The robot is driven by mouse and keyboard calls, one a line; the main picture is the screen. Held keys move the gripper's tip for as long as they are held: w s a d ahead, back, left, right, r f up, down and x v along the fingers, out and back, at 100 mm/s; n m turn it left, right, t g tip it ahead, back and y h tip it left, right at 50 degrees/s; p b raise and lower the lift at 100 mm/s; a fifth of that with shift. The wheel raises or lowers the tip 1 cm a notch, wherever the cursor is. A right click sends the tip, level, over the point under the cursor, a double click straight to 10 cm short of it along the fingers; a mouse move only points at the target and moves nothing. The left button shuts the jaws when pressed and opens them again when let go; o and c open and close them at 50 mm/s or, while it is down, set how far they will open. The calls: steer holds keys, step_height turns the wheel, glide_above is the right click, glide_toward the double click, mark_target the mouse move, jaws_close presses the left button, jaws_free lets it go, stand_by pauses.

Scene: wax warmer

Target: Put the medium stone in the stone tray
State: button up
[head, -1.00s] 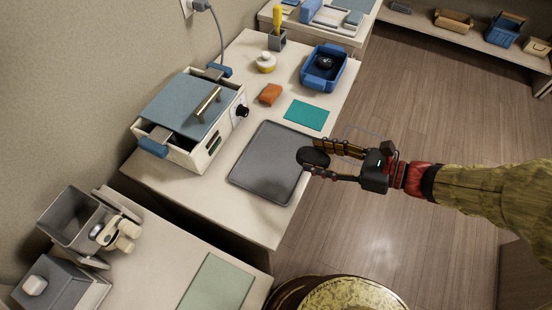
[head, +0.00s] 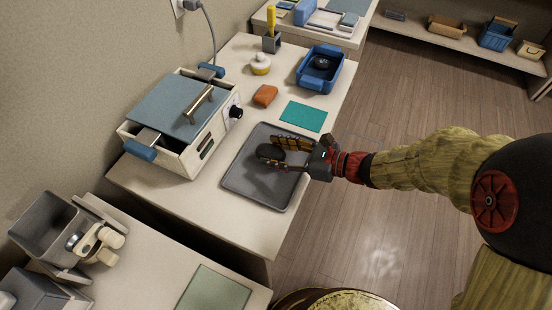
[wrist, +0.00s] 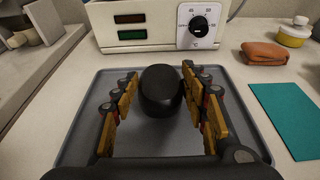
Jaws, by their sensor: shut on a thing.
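A dark, rounded stone (head: 269,152) is held between the fingers of my gripper (head: 278,152), which is shut on it. The wrist view shows the stone (wrist: 160,91) between the two yellow-padded fingers, near their tips. The grey rectangular tray (head: 250,183) lies flat on the table, and the stone is over its inside in the head view. The tray (wrist: 150,147) spreads beneath the stone and fingers in the wrist view. I cannot tell whether the stone's underside touches the tray. No other stone shows in the tray.
The warmer box (head: 180,125) with a blue lid stands left of the tray. An orange cloth (head: 265,95), a teal mat (head: 303,116) and a white-and-yellow jar (head: 260,66) lie beyond. A blue bin (head: 320,82) at the back holds another dark round object (head: 321,62).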

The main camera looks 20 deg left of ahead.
steer(key=shift+f+b, duration=0.4)
steer(key=shift+f, duration=0.8)
steer(key=shift+f, duration=0.15)
steer(key=o, duration=1.4)
steer(key=shift+c, duration=0.2)
steer(key=shift+d+r, duration=0.1)
steer(key=shift+r, duration=0.15)
steer(key=p+v, duration=0.4)
steer(key=v, duration=0.8)
steer(key=shift+s, duration=0.1)
